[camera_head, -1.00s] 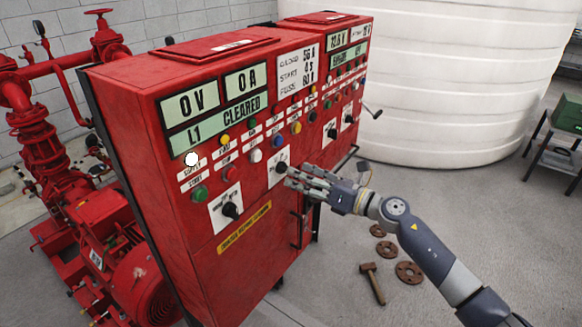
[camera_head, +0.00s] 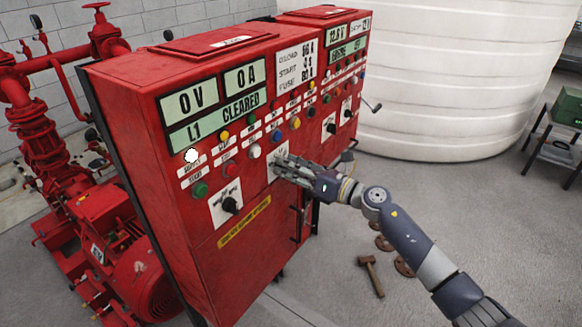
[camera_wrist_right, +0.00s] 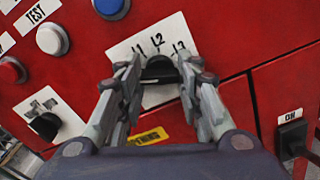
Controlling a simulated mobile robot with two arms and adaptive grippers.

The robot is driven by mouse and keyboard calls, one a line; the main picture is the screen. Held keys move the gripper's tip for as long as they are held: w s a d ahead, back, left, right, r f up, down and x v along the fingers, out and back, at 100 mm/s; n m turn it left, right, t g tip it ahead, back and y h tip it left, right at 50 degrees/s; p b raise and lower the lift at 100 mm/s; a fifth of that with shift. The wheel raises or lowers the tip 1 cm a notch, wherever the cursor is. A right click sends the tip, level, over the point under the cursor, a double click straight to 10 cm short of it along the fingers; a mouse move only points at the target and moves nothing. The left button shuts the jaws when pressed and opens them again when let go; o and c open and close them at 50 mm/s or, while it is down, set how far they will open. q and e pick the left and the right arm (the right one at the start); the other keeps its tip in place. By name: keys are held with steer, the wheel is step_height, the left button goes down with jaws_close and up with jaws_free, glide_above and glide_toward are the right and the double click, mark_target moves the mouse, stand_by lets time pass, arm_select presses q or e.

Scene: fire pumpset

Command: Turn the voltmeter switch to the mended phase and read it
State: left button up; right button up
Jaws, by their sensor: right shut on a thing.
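The voltmeter switch is a black knob (camera_wrist_right: 158,66) on a white plate (camera_wrist_right: 125,50) marked L1, L2 and L3 in the right wrist view. My right gripper (camera_wrist_right: 157,80) has its fingers on both sides of the knob and is shut on it. Which mark the knob points at is hard to tell. The voltmeter display (camera_head: 188,101) reads 0 V. Below it a status display (camera_head: 218,121) reads L1 CLEARED. My left gripper is not in view.
The red panel (camera_head: 235,265) carries a 0 A display (camera_head: 245,78), several coloured buttons and another black rotary switch (camera_head: 230,205) at lower left. Red pump pipework stands left. A hammer (camera_head: 370,275) and rusty flanges lie on the floor. A white tank (camera_head: 450,80) stands behind.

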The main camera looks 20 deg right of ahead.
steer(key=shift+m, duration=0.3)
steer(key=m+p, duration=0.4)
steer(key=m, duration=0.4)
stand_by(0.5)
steer(key=o, duration=1.1)
steer(key=shift+c, duration=0.2)
steer(key=v, duration=1.2)
